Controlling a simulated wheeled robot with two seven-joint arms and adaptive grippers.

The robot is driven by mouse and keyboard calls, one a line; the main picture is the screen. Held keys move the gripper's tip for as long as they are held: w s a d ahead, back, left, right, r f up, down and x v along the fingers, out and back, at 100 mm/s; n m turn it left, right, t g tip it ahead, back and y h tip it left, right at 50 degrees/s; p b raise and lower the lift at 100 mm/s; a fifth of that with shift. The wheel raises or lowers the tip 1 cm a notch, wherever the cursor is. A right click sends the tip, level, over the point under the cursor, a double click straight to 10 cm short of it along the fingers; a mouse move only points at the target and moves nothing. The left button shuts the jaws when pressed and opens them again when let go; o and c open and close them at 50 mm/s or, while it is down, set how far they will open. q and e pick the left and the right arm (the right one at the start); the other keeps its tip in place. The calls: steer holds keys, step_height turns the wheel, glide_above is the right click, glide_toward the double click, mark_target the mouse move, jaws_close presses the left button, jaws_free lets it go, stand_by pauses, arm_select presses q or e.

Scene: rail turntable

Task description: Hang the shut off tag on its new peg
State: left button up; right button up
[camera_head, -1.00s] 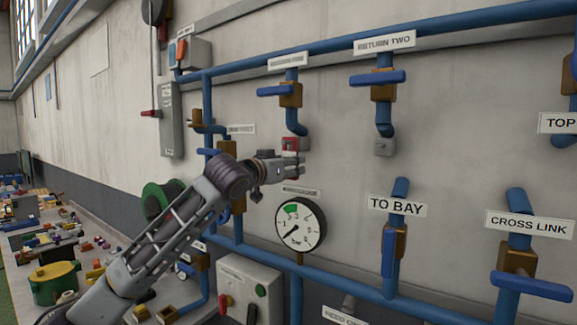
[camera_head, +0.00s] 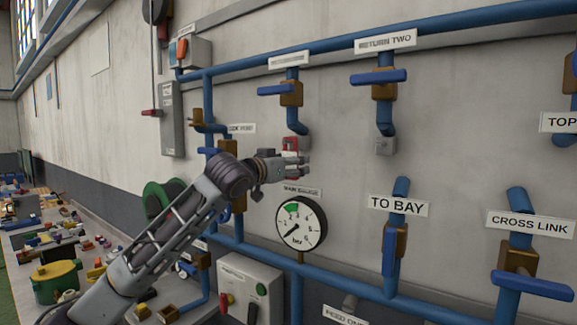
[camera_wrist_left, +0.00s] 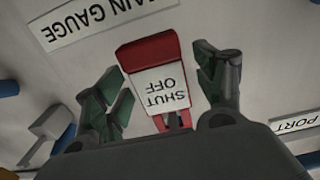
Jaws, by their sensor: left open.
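The shut off tag is red with a white "SHUT OFF" label and appears upside down in the left wrist view (camera_wrist_left: 158,85). In the left wrist view, my left gripper (camera_wrist_left: 163,82) is open, with one finger on each side of the tag and visible gaps between. What the tag hangs on is not clear. I cannot make out an empty peg. My right gripper is not in view.
The round main gauge (camera_head: 301,223) sits just below the gripper. Blue pipes and valves, such as the "RETURN TWO" valve (camera_head: 384,84) and "TO BAY" valve (camera_head: 394,245), stand out from the wall. A cluttered bench (camera_head: 20,250) is at left. Bare wall lies right of the gripper.

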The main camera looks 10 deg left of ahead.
arm_select(q)
steer(key=shift+s, duration=0.1)
steer(key=v, duration=1.1)
steer(key=shift+s+a, duration=0.2)
steer(key=shift+s, duration=0.15)
steer(key=shift+f, duration=0.15)
